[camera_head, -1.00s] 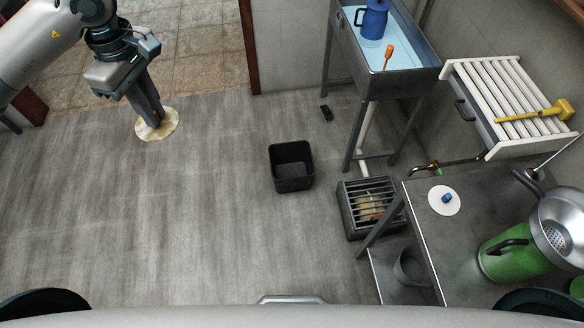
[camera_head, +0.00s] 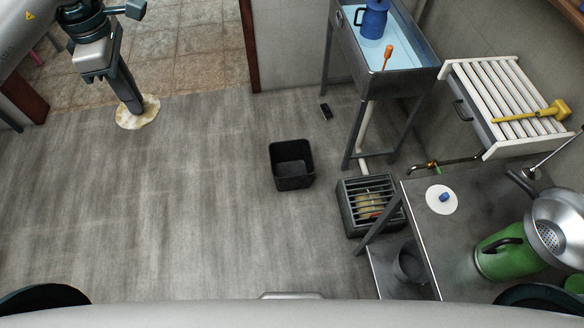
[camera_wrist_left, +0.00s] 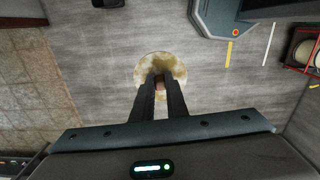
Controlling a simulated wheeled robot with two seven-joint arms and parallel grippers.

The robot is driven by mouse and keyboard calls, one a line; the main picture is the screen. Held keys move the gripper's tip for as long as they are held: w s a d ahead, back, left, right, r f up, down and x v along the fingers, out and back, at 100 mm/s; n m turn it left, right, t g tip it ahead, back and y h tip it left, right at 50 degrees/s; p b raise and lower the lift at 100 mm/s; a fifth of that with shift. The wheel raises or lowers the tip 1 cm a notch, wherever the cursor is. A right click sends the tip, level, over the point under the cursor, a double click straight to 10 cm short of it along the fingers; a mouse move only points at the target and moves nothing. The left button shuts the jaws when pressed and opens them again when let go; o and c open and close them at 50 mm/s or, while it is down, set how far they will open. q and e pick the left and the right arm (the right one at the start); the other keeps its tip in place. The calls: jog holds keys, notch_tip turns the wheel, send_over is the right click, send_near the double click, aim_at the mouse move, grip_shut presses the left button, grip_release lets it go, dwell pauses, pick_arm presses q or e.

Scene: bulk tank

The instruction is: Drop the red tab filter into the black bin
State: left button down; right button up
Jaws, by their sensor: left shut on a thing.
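My left gripper (camera_head: 134,108) is shut on a round, cream filter with yellow-brown stains (camera_head: 137,118). The stained filter also shows in the left wrist view (camera_wrist_left: 176,66), at the fingertips. A small reddish-brown bit shows between the fingers there, probably its tab, mostly hidden by them. The black bin (camera_head: 293,183) stands open on the floor, to the right of and nearer than the held filter, well apart from it. The bin looks empty. My right gripper is not in view.
A slatted grey box (camera_head: 351,224) right of the bin holds something cream and red. A white disc with a blue tab (camera_head: 438,208) lies on the grey bench (camera_head: 425,180), near a green can (camera_head: 505,255). A sink (camera_head: 398,60) stands behind. Floor left of the bin is clear.

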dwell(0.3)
pick_arm(q)
jog(key=s+d+f+m+b, duration=0.2)
jog(key=s+d+f+m, duration=0.1)
jog(key=f+m, duration=0.4)
jog(key=s+d+f+m+b, duration=0.1)
jog(key=s+d+f+m, duration=0.2)
jog(key=f+m, duration=0.4)
jog(key=s+d+f+m+b, duration=0.2)
jog(key=f+m, duration=0.4)
jog(key=f, duration=0.8)
jog(key=shift+s+d+m+b, duration=0.4)
jog(key=shift+s+d, duration=0.2)
jog(key=shift+d, duration=0.6)
jog(key=shift+d, duration=0.1)
